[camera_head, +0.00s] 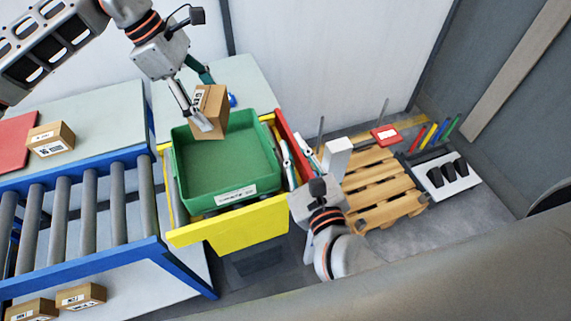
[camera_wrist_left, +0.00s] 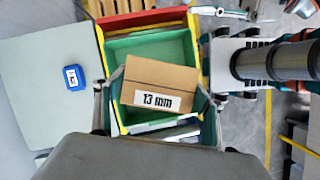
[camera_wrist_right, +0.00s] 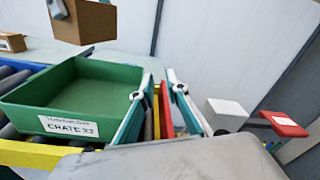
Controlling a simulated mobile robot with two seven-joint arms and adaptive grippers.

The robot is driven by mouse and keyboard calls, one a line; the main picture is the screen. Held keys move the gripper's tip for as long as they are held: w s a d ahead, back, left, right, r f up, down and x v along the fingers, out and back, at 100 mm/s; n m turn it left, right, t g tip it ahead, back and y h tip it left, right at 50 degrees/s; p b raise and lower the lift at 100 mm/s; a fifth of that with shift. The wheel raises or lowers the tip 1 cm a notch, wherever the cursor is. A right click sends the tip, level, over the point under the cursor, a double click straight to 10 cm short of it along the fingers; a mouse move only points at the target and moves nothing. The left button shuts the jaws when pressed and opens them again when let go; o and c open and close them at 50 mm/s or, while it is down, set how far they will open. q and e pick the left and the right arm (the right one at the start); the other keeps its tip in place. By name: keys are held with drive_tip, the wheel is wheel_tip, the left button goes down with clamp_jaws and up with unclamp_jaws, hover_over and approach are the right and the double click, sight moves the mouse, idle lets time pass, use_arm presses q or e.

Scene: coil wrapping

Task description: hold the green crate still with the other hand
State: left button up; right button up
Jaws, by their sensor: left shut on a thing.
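The empty-looking green crate (camera_head: 185,180) sits in a yellow frame (camera_head: 240,228) with a red side panel (camera_head: 291,141); its white label faces the front. My left gripper (camera_head: 207,108) is shut on a brown cardboard box (camera_head: 214,112), held above the crate's back part. The left wrist view shows the box (camera_wrist_left: 160,82) labelled "13 mm" over the crate. My right gripper (camera_wrist_right: 158,100) is at the crate's right side, its fingers apart on either side of the yellow and red edges. I cannot tell whether a finger touches the crate wall (camera_wrist_right: 128,72).
A blue-framed roller conveyor (camera_head: 85,210) stands left, with a boxed table behind it. A small blue item (camera_wrist_left: 75,77) lies on the pale back table. A wooden pallet (camera_head: 380,185) and a red-topped post (camera_head: 385,133) stand right. Grey floor is free near the pallet.

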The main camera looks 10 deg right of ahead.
use_arm(q)
drive_tip(key=shift+r, duration=0.1)
use_arm(e)
wheel_tip(320, 180, down, 4)
drive_tip(key=a+m+g, duration=0.2)
drive_tip(key=m+g, duration=0.1)
drive_tip(key=m, duration=0.1)
drive_tip(key=shift+y, duration=0.3)
drive_tip(key=x, duration=1.1)
drive_tip(key=shift+a+f, duration=0.15)
drive_tip(key=shift+f, duration=0.15)
clamp_jaws()
drive_tip(key=shift+s, duration=0.1)
use_arm(q)
hover_over(227, 166)
wheel_tip(227, 166, down, 6)
drive_tip(key=shift+f, duration=0.1)
drive_tip(key=shift+a, duration=0.1)
drive_tip(key=shift+f, duration=5.25)
